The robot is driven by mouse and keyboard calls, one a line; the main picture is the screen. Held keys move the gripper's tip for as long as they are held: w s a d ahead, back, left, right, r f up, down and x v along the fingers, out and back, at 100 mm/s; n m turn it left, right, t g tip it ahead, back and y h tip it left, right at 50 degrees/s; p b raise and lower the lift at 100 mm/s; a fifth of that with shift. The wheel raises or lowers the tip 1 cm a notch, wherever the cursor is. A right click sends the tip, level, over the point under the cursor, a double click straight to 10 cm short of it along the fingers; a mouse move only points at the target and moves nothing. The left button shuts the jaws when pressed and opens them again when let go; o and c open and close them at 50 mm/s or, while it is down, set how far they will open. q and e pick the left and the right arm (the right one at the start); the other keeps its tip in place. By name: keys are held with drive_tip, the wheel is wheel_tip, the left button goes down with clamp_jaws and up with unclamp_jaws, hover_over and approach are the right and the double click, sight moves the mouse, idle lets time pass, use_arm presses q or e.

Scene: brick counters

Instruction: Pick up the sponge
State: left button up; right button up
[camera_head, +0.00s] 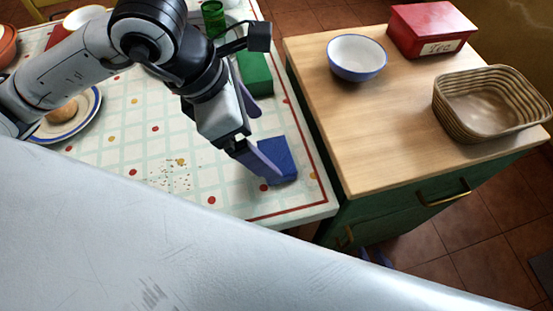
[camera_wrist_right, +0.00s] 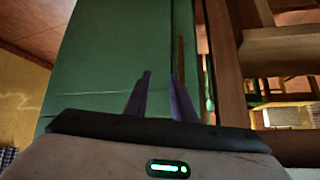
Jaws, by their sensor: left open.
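A blue block that looks like a sponge (camera_head: 284,153) lies near the right edge of the tiled table. A green block (camera_head: 254,74) lies farther back; I cannot tell whether it too is a sponge. My left gripper (camera_head: 268,147) is open at the blue block, with one purple finger along its near left side and the other beyond its far side. I cannot tell whether the fingers touch it. My right gripper (camera_wrist_right: 158,75) has its fingers apart with nothing between them, in front of a green panel. Its fingertips show below the wooden counter in the head view (camera_head: 375,257).
The wooden counter (camera_head: 350,150) at right holds a white and blue bowl (camera_head: 357,57), a red box (camera_head: 430,28) and a wicker basket (camera_head: 490,105). A green glass (camera_head: 213,18) and a plate (camera_head: 88,108) stand on the table. A gap separates table and counter.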

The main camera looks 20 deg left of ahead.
sight(276, 156)
use_arm(q)
drive_tip(key=x, duration=0.7)
drive_tip(key=shift+w+a+f, duration=0.1)
drive_tip(key=shift+a+f, duration=0.15)
drive_tip(key=shift+f, duration=0.05)
drive_tip(key=c, duration=1.1)
